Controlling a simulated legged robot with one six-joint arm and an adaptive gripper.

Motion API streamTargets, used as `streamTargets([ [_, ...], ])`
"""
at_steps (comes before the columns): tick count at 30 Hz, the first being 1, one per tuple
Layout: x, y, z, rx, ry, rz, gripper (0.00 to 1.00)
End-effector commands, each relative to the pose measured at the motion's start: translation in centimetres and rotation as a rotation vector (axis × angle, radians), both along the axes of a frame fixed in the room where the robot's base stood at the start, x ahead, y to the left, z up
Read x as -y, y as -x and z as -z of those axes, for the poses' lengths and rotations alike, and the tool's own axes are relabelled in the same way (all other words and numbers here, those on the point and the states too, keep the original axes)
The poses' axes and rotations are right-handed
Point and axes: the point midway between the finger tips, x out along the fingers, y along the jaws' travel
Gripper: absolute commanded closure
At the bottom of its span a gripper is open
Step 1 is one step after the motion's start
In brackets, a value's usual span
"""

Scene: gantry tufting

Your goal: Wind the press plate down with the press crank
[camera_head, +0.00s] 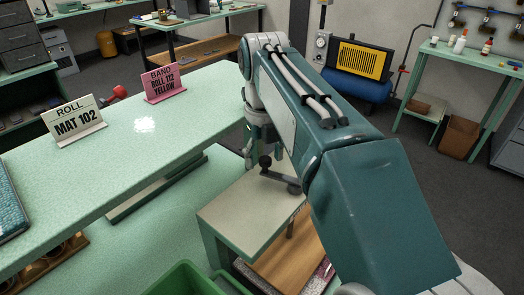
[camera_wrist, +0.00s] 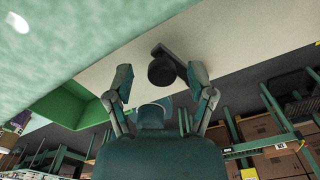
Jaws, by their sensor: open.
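The press crank shows in the head view as a dark arm with a black round knob (camera_head: 265,161), on the pale top of the green press frame (camera_head: 245,213). A screw (camera_head: 290,229) shows below that top, above a brown wooden board (camera_head: 284,262) that looks like the press plate; my arm hides part of it. In the wrist view the black knob (camera_wrist: 162,70) lies between the fingertips of my gripper (camera_wrist: 160,76), with a visible space on each side. My gripper is open and holds nothing. In the head view my gripper (camera_head: 257,138) is partly hidden, close above the knob.
A long pale green table (camera_head: 150,135) runs beside the press, with a white sign (camera_head: 75,120) and a pink sign (camera_head: 163,82) on it. A green bin (camera_head: 190,280) stands in front of the press. A blue compressor (camera_head: 355,88) stands behind my arm.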

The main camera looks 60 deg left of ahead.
Motion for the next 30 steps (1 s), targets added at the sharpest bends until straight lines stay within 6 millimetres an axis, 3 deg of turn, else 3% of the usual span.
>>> streamTargets([
  [18, -0.7, 0.0, -6.0, 0.000, 0.001, -0.001, 0.30],
  [30, -0.6, 0.0, -7.2, -0.001, 0.003, -0.001, 0.30],
])
